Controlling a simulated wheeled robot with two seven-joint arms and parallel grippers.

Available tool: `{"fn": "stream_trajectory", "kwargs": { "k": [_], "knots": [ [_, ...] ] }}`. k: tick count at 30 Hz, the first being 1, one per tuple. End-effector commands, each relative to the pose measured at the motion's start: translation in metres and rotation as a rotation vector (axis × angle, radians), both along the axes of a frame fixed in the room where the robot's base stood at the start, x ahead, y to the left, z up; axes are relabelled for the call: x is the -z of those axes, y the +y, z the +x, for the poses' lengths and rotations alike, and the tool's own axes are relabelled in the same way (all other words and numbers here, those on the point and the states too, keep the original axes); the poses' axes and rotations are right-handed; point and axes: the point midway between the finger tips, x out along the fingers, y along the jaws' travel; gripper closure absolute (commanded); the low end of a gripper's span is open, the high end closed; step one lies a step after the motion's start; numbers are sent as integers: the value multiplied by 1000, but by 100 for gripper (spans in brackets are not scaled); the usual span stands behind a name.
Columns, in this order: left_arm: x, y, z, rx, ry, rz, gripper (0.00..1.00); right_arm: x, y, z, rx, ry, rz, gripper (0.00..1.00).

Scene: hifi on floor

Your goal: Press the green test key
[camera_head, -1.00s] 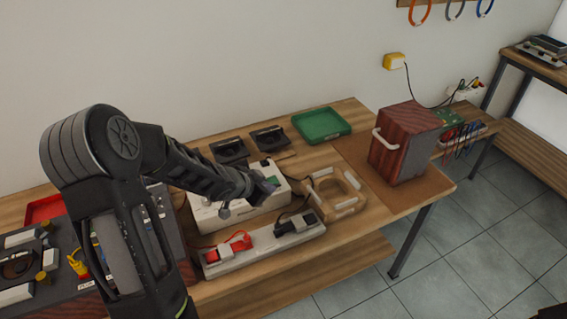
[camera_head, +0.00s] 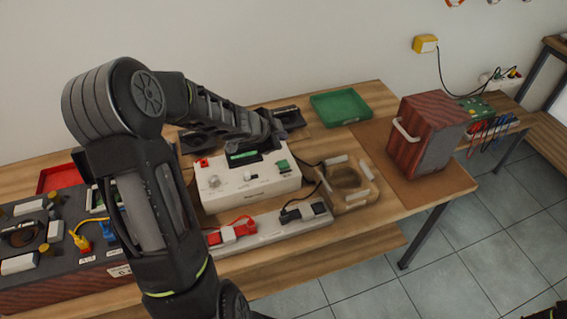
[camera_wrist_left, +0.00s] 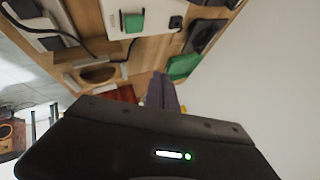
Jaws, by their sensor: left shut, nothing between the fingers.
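My left gripper (camera_head: 277,136) is shut and empty, above and behind the key. In the left wrist view its closed fingers (camera_wrist_left: 162,92) point away from the box. Whether the key is pressed down cannot be told. My right gripper is not in view.
A power strip (camera_head: 270,231) with red and black plugs lies in front of the tester. A wooden frame (camera_head: 350,183) sits to its right, then a dark red box (camera_head: 425,135). A green tray (camera_head: 340,108) is behind. A cluttered dark panel (camera_head: 75,255) is at left.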

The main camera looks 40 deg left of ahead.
Motion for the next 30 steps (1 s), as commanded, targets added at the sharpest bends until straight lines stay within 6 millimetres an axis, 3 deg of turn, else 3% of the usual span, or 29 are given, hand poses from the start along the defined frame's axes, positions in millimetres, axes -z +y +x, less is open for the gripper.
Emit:
{"fn": "stream_trajectory", "kwargs": {
  "k": [8, 18, 30],
  "knots": [
    [17, -1, 0, 0, 1, -3, 100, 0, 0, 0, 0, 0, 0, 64],
    [70, 0, 0, -1, 0, 1, 100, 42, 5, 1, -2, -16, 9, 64],
    [86, 0, 0, 1, -1, 1, 100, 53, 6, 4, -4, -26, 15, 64]
  ]
}}
